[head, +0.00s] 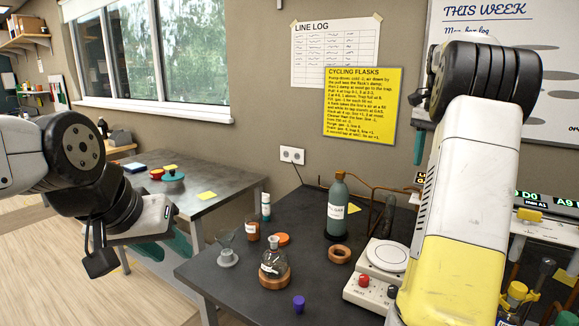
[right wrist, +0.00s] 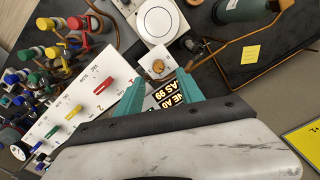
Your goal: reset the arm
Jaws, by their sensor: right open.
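My left arm comes in from the left in the head view. Its left gripper (head: 165,248) hangs by the bench's left side, with teal fingers partly hidden behind its white body; I cannot see the gap between them.
The dark bench (head: 225,277) holds a round-bottom flask (head: 270,262) on a cork ring, a green bottle (head: 336,210), a hotplate (head: 385,258) and a purple stopper (head: 299,304). A white valve panel (right wrist: 85,112) with coloured knobs lies left of the right gripper. A second table stands at left.

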